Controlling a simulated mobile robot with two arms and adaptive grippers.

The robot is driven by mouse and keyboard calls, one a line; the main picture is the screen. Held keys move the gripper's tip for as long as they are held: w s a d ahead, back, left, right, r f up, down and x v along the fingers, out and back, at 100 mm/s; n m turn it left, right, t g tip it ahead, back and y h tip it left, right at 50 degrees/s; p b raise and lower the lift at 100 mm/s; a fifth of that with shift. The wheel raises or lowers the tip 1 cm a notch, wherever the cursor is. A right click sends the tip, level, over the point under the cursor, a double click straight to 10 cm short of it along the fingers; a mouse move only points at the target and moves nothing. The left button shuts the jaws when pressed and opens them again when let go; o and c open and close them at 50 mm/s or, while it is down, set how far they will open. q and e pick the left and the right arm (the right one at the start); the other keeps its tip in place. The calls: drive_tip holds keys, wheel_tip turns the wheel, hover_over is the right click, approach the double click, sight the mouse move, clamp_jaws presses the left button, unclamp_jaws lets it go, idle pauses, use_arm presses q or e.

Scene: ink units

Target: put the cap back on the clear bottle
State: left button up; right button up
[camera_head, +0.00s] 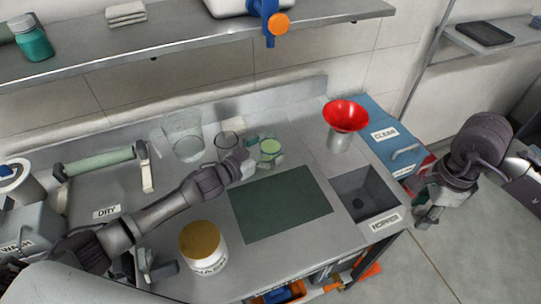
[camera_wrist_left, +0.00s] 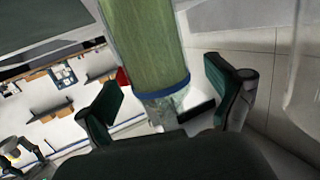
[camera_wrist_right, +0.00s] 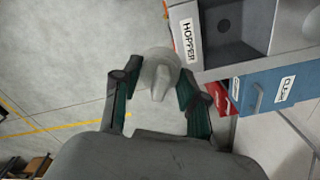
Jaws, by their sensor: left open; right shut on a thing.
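The clear bottle (camera_head: 270,148) holds green liquid and stands on the counter behind the dark mat. In the left wrist view the bottle (camera_wrist_left: 150,45) shows large, with a blue ring (camera_wrist_left: 163,90) at its clear neck. My left gripper (camera_head: 247,165) is open just left of the bottle. In the left wrist view its fingers (camera_wrist_left: 168,98) lie on either side of the bottle, apart from it. My right gripper (camera_head: 428,215) is out past the counter's right end, over the floor. It is shut on a pale translucent piece (camera_wrist_right: 160,78), which appears to be the cap.
A red funnel (camera_head: 346,115) stands right of the bottle. Glass vessels (camera_head: 187,148) stand to its left. A yellow-lidded jar (camera_head: 202,247) is at the front. The dark mat (camera_head: 280,205) is bare. The hopper basin (camera_head: 362,195) and blue CLEAN box (camera_head: 378,118) are at the right.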

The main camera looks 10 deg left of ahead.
sight(266, 138)
use_arm(q)
drive_tip(key=shift+x, duration=0.75)
drive_tip(key=shift+f, duration=0.1)
drive_tip(key=shift+c, duration=0.2)
use_arm(e)
drive_tip(key=shift+r, duration=0.1)
use_arm(q)
drive_tip(key=c, duration=1.6)
drive_tip(key=shift+c, duration=0.4)
drive_tip(key=shift+r, duration=0.25)
